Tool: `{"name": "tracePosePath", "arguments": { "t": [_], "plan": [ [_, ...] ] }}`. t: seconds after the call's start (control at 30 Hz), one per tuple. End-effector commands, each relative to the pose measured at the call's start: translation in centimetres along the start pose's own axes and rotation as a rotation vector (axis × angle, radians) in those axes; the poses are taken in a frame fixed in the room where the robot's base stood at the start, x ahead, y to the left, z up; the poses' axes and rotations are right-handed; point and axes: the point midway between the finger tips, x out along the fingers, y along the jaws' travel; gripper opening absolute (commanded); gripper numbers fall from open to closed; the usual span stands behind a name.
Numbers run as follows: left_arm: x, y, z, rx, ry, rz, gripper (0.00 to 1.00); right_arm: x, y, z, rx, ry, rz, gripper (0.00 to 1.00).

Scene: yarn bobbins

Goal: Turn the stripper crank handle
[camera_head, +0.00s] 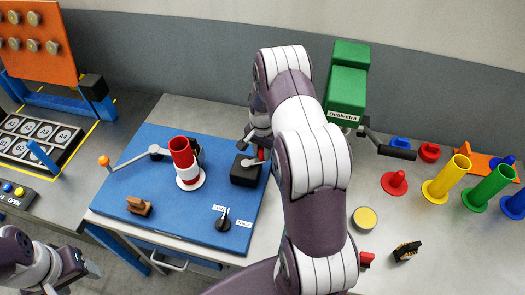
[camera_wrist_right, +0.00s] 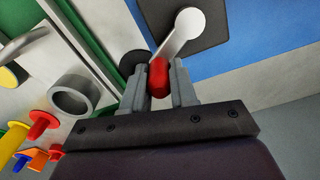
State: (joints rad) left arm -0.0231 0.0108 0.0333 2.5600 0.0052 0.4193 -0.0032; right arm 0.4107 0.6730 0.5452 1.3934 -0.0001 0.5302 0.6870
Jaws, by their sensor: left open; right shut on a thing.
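A short crank with a red knob (camera_wrist_right: 158,78) and a pale metal arm (camera_wrist_right: 181,30) is mounted on a black box (camera_head: 246,170) on the blue board (camera_head: 140,212). My right gripper (camera_wrist_right: 160,85) is shut on the red knob, with a grey finger on each side. In the head view my right arm hides most of the crank, and only a bit of red shows beside the box. My left gripper (camera_head: 82,268) is open and empty at the lower left, in front of the board and apart from it.
A longer crank with an orange knob (camera_head: 104,160) reaches left from a red-and-white bobbin (camera_head: 182,160). A green machine (camera_head: 346,92) with a black-gripped crank (camera_head: 397,152) stands right of my right arm. Coloured tubes (camera_head: 446,178) stand farther right.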

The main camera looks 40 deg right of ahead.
Motion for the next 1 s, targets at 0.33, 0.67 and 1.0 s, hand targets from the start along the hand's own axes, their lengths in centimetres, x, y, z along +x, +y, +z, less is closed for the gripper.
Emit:
{"name": "tracePosePath", "arguments": {
  "t": [0.33, 0.67, 1.0],
  "plan": [
    [1.7, 0.0, 0.2, 0.0, 0.0, 0.0, 0.59, 0.2, -1.1, -0.8, -0.222, 0.003, -0.002, 0.0],
    [3.3, 0.0, 0.4, 0.0, 0.0, 0.0, 0.59, 0.1, -2.7, -1.6, -0.537, 0.004, -0.002, 0.0],
    [4.6, 0.0, 0.6, 0.0, 0.0, 0.0, 0.59, 0.0, -4.5, -1.7, -0.86, 0.005, -0.002, 0.0]
  ]
}}
